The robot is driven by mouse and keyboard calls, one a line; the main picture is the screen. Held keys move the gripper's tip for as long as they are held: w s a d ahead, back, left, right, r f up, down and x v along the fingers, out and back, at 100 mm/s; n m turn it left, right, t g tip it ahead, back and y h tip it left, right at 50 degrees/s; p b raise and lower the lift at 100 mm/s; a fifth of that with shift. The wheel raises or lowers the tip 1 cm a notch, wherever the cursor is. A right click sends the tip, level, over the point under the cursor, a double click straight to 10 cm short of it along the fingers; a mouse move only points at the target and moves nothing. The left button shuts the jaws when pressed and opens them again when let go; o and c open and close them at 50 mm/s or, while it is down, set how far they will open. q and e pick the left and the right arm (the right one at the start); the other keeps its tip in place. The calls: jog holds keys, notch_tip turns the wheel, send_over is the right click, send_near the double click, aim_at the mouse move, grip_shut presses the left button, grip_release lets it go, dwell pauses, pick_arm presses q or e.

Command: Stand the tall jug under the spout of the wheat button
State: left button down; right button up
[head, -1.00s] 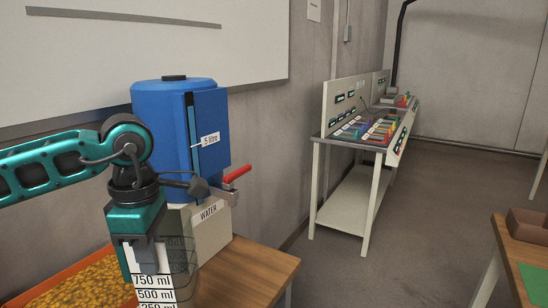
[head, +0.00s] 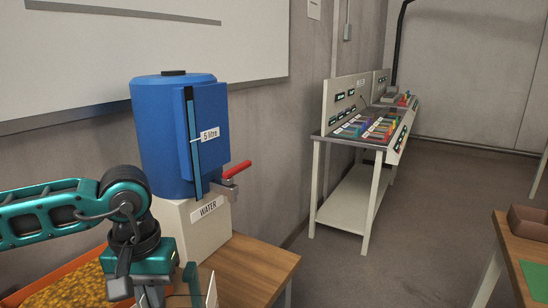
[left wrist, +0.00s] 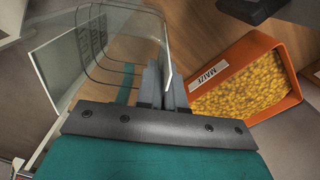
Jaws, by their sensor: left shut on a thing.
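My left gripper (head: 165,297) is low in the head view, in front of the water tank. It is shut on the wall of a clear jug, seen in the left wrist view (left wrist: 118,47), where the gripper's fingers (left wrist: 164,86) pinch the jug's edge. In the head view only a pale edge of the jug (head: 210,291) shows at the bottom; the rest is cut off. No wheat label or wheat spout can be read. My right gripper is not in view.
A blue 5 litre tank (head: 168,140) with a red tap lever (head: 237,169) stands on a box labelled WATER (head: 205,225) on a wooden table (head: 262,262). An orange maize tray (left wrist: 258,58) lies beside the jug. A panel table (head: 355,145) stands farther back; floor between is clear.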

pick_arm(q)
jog(key=shift+s+f, duration=0.25)
jog(key=shift+f, duration=0.5)
jog(key=shift+s+f, duration=0.2)
jog(key=shift+f, duration=0.55)
